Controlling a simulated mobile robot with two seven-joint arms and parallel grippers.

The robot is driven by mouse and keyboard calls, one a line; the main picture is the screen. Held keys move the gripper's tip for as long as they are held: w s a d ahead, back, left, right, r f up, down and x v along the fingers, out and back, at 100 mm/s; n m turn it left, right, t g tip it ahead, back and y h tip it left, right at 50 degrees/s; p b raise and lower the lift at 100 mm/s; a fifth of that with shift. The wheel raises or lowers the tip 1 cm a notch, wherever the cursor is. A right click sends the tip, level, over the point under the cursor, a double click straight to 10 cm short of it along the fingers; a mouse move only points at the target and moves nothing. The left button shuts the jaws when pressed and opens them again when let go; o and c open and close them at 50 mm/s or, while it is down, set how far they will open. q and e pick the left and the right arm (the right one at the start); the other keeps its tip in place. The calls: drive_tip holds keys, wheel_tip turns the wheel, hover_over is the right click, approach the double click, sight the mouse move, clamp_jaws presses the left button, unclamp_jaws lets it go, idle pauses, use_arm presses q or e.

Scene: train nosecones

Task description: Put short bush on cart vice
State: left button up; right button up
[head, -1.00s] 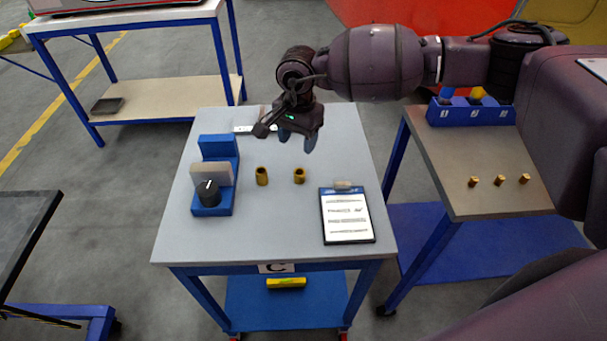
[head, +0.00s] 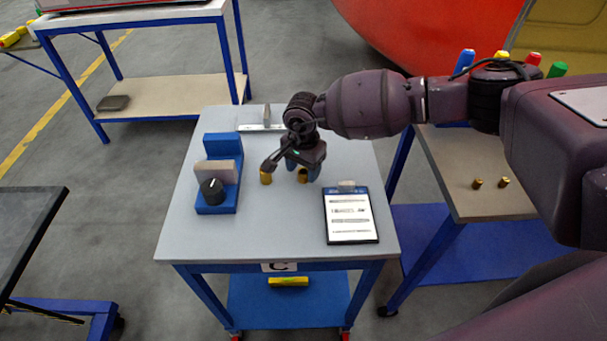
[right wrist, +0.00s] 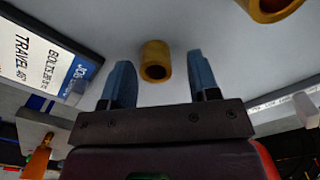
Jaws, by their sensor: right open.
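Two brass bushes stand on the cart top (head: 270,225). The right bush (head: 302,178) is partly hidden by my right gripper (head: 303,170); the left bush (head: 265,178) stands clear beside it. In the right wrist view, one bush (right wrist: 155,62) shows between the tips of my open, empty fingers (right wrist: 160,70), with gaps on both sides. The other bush (right wrist: 268,8) is cut off at the top edge. The blue vice (head: 216,208), with a grey jaw and black knob, sits at the cart's left. My left gripper is not in view.
A clipboard (head: 349,218) lies at the cart's right front. A grey bracket-like piece (head: 262,127) is at the back. A side table (head: 470,155) at right holds more small brass pieces (head: 503,182). The cart's front middle is clear.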

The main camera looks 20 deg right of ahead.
drive_tip(key=shift+f, duration=0.5)
drive_tip(key=c, duration=0.9)
drive_tip(key=shift+r, duration=0.1)
